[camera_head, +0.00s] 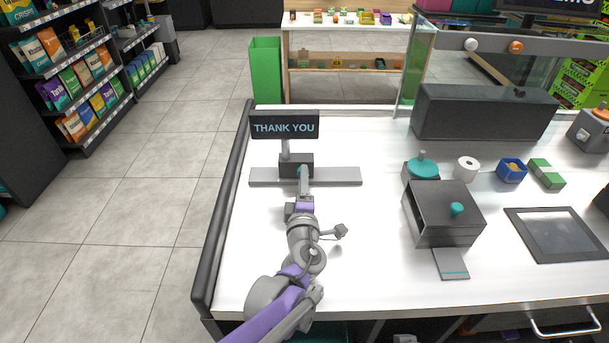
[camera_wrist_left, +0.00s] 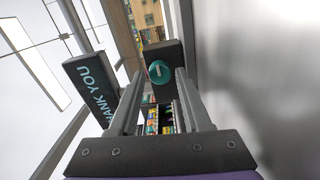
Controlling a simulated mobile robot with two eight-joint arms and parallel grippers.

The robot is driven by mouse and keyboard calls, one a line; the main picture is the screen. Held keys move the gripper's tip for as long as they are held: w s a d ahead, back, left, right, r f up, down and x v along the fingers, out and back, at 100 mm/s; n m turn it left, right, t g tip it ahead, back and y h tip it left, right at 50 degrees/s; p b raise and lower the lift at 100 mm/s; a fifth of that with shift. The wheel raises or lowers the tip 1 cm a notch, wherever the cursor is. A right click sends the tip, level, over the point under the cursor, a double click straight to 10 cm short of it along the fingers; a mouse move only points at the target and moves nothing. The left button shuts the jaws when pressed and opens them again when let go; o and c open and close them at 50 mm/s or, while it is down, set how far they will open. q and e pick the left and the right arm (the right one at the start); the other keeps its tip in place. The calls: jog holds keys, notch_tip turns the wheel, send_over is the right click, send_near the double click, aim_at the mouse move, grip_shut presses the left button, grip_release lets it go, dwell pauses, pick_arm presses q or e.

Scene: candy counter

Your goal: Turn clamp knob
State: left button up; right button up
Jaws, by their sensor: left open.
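A black THANK YOU sign (camera_head: 285,125) stands on a short post above a dark clamp block (camera_head: 293,160) on a flat grey base (camera_head: 335,176). In the left wrist view the round teal clamp knob (camera_wrist_left: 160,71), with a pale slot mark, faces me on the block's front. My left gripper (camera_head: 304,184) reaches over the counter to the knob. In the wrist view its open fingers (camera_wrist_left: 159,82) lie on either side of the knob's line; contact cannot be told. In the head view the gripper mostly covers the knob. My right gripper is not in view.
The white counter (camera_head: 370,250) is clear right of my arm. A grey box with a teal knob (camera_head: 457,209), a paper roll (camera_head: 466,168) and a dark tablet (camera_head: 556,234) stand farther right. A black edge rail (camera_head: 222,210) runs along the left.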

pick_arm(q)
jog(key=shift+s, duration=2.1)
jog(key=shift+f, duration=0.1)
